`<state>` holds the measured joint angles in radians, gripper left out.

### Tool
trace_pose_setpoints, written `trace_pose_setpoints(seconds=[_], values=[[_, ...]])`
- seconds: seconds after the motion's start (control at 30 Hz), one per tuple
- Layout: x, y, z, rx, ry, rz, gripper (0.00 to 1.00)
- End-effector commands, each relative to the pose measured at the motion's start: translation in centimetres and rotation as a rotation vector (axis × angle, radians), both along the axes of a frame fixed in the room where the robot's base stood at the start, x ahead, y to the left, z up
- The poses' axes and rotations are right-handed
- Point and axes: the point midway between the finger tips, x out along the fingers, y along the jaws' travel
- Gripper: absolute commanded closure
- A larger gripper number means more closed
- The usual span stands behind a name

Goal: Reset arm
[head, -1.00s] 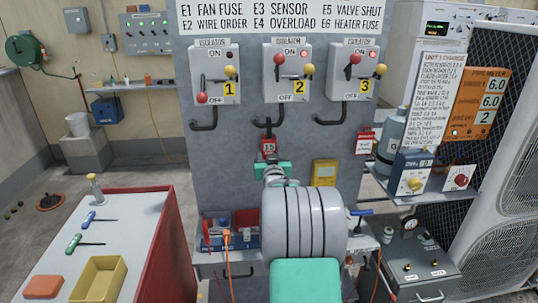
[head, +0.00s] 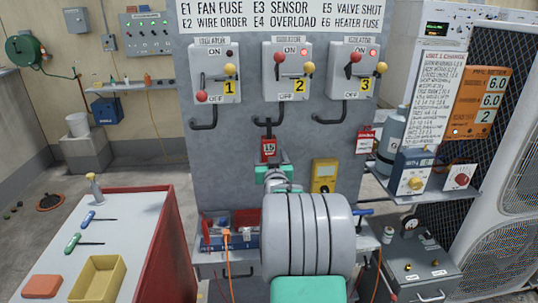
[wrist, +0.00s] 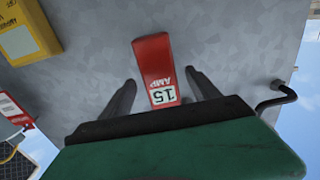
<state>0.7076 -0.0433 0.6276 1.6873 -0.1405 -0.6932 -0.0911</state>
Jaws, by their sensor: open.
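My gripper (head: 270,166) is in front of the grey panel (head: 225,165), below the middle isolator. In the wrist view its two dark fingers (wrist: 160,100) are spread. A red block marked 15 AMP (wrist: 153,60) shows between them, with a gap on each side. The same red block (head: 268,149) shows just above my gripper in the head view. How it is fixed to the panel cannot be seen. My arm hides part of the panel and shelf below.
Three isolators (head: 300,72) with levers and bent pipes project from the panel above. A yellow meter (head: 323,176) is close right of my gripper. A shelf with bins (head: 245,238) is below. A red-sided bench (head: 155,250) stands left; condensers (head: 505,190) stand right.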

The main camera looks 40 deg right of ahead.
Motion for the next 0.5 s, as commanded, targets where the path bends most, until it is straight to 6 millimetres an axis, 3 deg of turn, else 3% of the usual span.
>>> trace_pose_setpoints(seconds=[0.2, 0.37, 0.43, 0.5], values=[[-3.4, 2.3, 0.0, -0.003, -0.002, -0.001, 0.29], [-4.3, 2.8, 0.0, 0.001, -0.002, 0.000, 0.29], [-4.2, 2.9, -0.7, 0.025, 0.018, 0.003, 0.29], [-4.2, 3.2, -3.0, 0.085, 0.089, 0.011, 0.29]])
